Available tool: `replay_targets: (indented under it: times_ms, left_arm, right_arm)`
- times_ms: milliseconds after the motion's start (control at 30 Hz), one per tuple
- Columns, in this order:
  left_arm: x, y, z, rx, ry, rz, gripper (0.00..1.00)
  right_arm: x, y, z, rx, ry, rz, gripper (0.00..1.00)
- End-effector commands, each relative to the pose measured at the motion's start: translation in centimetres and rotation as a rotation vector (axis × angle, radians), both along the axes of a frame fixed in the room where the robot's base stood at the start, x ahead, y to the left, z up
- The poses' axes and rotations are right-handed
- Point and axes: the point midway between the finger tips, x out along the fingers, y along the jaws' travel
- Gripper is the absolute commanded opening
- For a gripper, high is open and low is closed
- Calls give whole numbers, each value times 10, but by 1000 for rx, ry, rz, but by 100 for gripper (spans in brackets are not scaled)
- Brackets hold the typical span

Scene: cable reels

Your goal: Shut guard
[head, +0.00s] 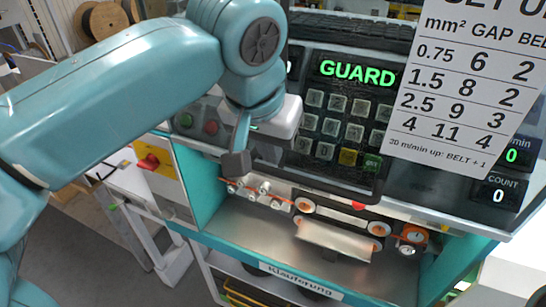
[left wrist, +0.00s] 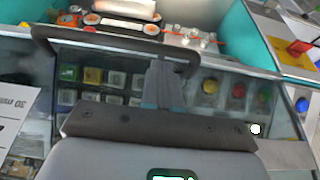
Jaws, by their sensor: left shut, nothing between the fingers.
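The guard is a clear panel with a dark frame, and its lower bar (head: 325,185) shows in the head view in front of the keypad. The guard stands raised, with the rollers (head: 340,237) uncovered below it. In the left wrist view its dark bar (left wrist: 100,45) runs across the top of the keypad. My left gripper (head: 236,165) is shut and empty at the left end of the bar; its fingers (left wrist: 165,85) overlap the bar in the left wrist view. I cannot tell whether they touch it. My right gripper is not in view.
The display (head: 357,72) reads GUARD in green above the keypad (head: 335,125). A paper chart (head: 460,90) hangs at the right. A red and yellow switch (head: 150,161) is on the machine's left side. The metal tray (head: 240,225) below the rollers is clear.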

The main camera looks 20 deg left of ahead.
Motion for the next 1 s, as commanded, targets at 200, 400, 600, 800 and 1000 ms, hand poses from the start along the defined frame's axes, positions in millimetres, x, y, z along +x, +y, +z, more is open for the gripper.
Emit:
replay_targets:
  times_ms: [200,400,600,800,1000]
  left_arm:
    - [5,0,-21,0,1,0,0]
    - [7,0,-24,-1,-1,0,0]
    - [7,0,-24,-1,0,0,0]
    - [7,0,-41,0,0,0,0]
    - [7,0,-92,2,2,1,0]
  right_arm:
    - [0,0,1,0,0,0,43]
    - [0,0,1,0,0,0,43]
    - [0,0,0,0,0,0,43]
    - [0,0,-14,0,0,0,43]
    - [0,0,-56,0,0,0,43]
